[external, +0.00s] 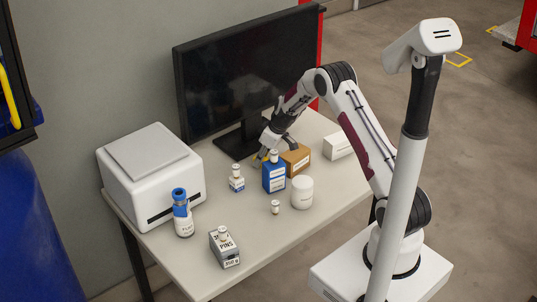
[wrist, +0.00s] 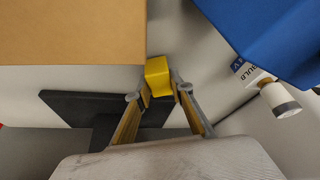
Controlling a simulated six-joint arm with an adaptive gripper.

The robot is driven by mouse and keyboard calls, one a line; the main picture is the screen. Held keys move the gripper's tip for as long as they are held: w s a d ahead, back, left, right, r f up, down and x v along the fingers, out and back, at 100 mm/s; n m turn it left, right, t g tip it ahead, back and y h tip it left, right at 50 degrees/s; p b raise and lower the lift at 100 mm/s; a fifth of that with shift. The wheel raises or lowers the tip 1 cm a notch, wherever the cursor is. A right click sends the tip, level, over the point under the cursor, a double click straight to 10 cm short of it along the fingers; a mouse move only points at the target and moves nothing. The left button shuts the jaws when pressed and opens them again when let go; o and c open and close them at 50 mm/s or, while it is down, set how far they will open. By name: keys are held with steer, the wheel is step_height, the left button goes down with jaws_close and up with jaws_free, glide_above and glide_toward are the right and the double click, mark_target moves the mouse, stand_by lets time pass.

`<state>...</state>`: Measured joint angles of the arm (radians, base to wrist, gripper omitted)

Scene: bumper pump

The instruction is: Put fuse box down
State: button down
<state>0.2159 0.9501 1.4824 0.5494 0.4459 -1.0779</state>
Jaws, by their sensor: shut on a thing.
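A small yellow box (wrist: 157,76), which I take to be the fuse box, is held between the fingertips of my gripper (wrist: 158,92) in the wrist view. No label on it can be read. In the external view my gripper (external: 264,154) is low over the table, behind the blue box and left of the tan box. The yellow box is mostly hidden there, with only a little yellow showing. I cannot tell whether its underside touches the table.
A tan box (external: 296,160) and a blue box (external: 274,176) stand close by. The monitor (external: 243,75), its black base (wrist: 80,104) and a bulb box (external: 237,180) are near. A white canister (external: 302,192) stands in front.

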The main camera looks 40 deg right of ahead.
steer(key=shift+f, duration=0.1)
steer(key=c, duration=1.8)
jaws_free()
steer(key=v, duration=1.2)
steer(key=shift+s, duration=0.1)
